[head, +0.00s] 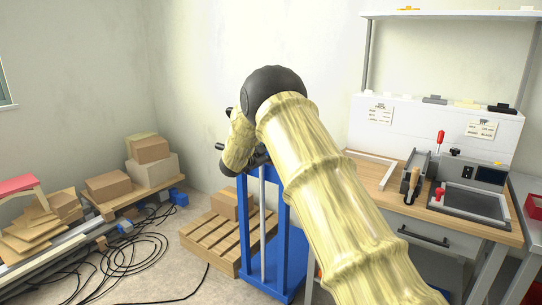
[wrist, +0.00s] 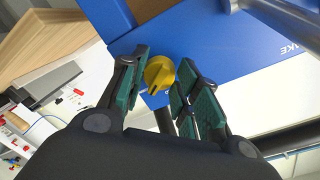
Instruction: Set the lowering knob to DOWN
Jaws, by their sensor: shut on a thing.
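The yellow round knob (wrist: 158,73) sits on the blue panel (wrist: 225,45) in the wrist view. A dark pointer mark on it faces the lower part of the picture, slightly left. My gripper (wrist: 164,66) has its green-padded fingers on either side of the knob and is shut on it. Most of any lettering beside the knob is hidden by the fingers, so I cannot read the knob's setting. In the head view my arm covers the knob and gripper; the blue frame (head: 243,225) stands below.
A wooden workbench (head: 390,196) with tools stands at the right. A pallet (head: 210,238) with a cardboard box lies left of the blue frame. Black cables (head: 125,262) are on the floor farther left. Partial white lettering shows on the blue panel's right edge.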

